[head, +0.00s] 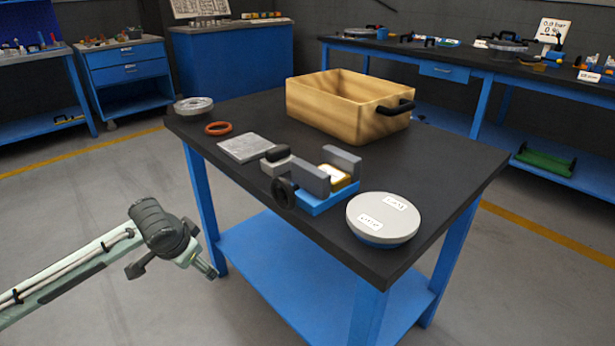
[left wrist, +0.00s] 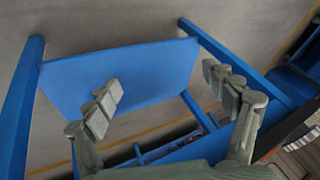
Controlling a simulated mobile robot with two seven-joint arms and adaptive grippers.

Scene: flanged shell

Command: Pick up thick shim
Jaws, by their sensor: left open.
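No piece is clearly recognisable as the thick shim. A flat grey square plate (head: 247,148) lies on the dark table top. A blue vise (head: 327,199) with grey jaws stands to its right, with a yellowish piece with a white top (head: 336,175) between the jaws. My left gripper (head: 205,268) is low, left of the table and below its top, apart from everything on it. In the left wrist view its two fingers (left wrist: 168,93) are spread wide and empty, with the blue lower shelf (left wrist: 140,75) beyond them. My right gripper is not visible.
A wooden box (head: 330,110) with a black handle stands at the table's back. A round light-grey lid (head: 383,217) with white labels lies at the front right. An orange ring (head: 218,128) and a metal flanged ring (head: 193,105) lie at the left corner. Blue benches stand behind.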

